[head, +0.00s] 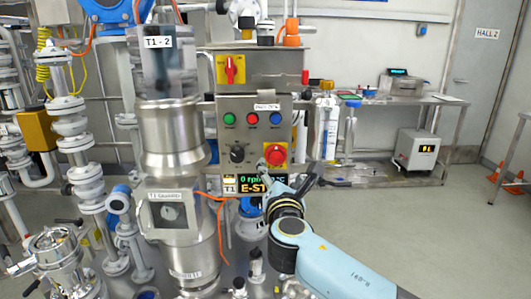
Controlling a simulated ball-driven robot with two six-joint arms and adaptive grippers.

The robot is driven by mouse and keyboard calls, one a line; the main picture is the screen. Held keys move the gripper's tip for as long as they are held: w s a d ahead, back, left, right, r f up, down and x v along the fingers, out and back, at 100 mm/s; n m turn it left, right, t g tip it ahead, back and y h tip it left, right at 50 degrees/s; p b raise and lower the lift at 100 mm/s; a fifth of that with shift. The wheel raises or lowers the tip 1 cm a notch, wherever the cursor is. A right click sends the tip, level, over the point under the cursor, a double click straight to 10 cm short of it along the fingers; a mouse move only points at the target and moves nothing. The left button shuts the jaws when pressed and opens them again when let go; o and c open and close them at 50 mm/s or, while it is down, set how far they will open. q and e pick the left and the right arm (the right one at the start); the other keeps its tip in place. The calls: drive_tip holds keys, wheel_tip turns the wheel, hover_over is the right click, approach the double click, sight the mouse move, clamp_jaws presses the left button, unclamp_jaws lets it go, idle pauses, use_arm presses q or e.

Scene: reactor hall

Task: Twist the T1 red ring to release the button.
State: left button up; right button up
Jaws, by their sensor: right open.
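The T1 control box (252,128) stands in the middle of the head view. Its red mushroom button (275,153) sits on a yellow plate at the lower right of the panel. The display (254,188) below reads "0 rpm" and "E-ST", partly covered by my gripper. My right gripper (288,174) is open, just below and in front of the red button. One finger reaches up near the button's lower left, the other spreads to the right. I cannot tell whether a finger touches the ring. My left gripper is not in view.
A steel reactor column (172,140) with an orange cable stands close left of the box. Green, red and blue buttons and a black knob (237,153) share the panel. A steel bench (375,178) stands behind at right. Open floor lies at right.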

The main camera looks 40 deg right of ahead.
sight(278, 159)
drive_tip(key=p+x, duration=0.1)
drive_tip(key=x, duration=0.8)
drive_tip(key=shift+w+d+f, duration=0.1)
drive_tip(key=shift+w+d, duration=0.4)
drive_tip(key=c, duration=1.2)
drive_tip(key=m+b, duration=0.4)
drive_tip(key=shift+f, duration=0.25)
drive_tip(key=shift+s+r+m+b, duration=0.1)
drive_tip(key=shift+m+b, duration=2.05)
drive_tip(key=shift+m, duration=0.25)
